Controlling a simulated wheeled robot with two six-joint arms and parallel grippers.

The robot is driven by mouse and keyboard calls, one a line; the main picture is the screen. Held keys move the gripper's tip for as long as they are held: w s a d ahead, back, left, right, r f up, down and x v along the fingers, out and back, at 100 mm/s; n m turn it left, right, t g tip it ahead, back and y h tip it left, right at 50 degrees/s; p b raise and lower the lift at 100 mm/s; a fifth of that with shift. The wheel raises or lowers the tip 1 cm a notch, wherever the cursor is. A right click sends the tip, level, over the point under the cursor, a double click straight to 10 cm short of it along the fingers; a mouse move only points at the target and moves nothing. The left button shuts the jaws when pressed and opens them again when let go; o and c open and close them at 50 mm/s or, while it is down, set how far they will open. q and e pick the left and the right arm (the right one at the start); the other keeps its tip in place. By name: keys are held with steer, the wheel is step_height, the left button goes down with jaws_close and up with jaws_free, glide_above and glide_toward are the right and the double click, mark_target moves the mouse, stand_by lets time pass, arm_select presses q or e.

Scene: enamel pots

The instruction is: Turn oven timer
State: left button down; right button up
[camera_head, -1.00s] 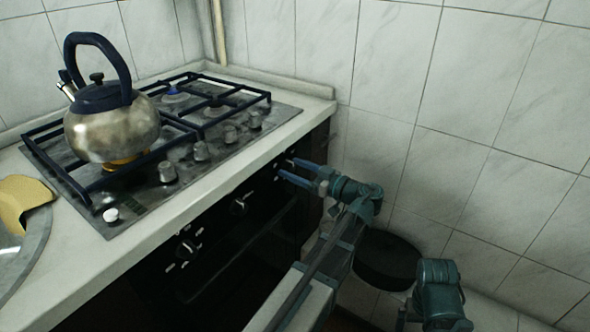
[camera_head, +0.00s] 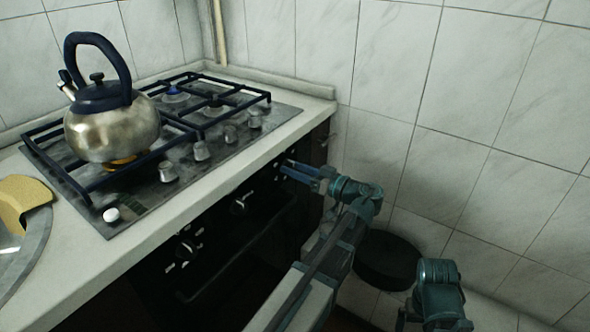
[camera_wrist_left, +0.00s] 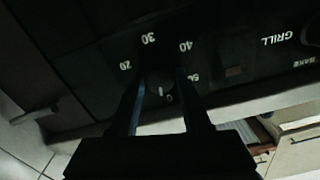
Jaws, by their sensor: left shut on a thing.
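The oven timer knob (camera_wrist_left: 160,84) is a small dark dial with a pale pointer mark, on the black panel among the numbers 20, 30, 40 and a partly covered one. In the wrist view, my left gripper (camera_wrist_left: 163,88) has one finger on each side of the knob and is shut on it. In the head view, my left gripper (camera_head: 287,168) reaches the right end of the black oven front (camera_head: 225,225), and the timer knob is hidden there. My right gripper is not in view.
A steel kettle (camera_head: 112,134) stands on the gas hob (camera_head: 140,205) above the oven. Other oven knobs (camera_head: 239,205) lie left of my gripper. The white counter edge (camera_head: 185,211) runs just above the panel. A tiled wall (camera_head: 465,130) stands at the right.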

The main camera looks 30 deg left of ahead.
arm_select(q)
steer(key=shift+m, duration=4.9)
steer(key=shift+c, duration=2.2)
jaws_free()
steer(key=s+d, duration=0.1)
steer(key=d, duration=1.3)
steer(key=shift+a, duration=0.1)
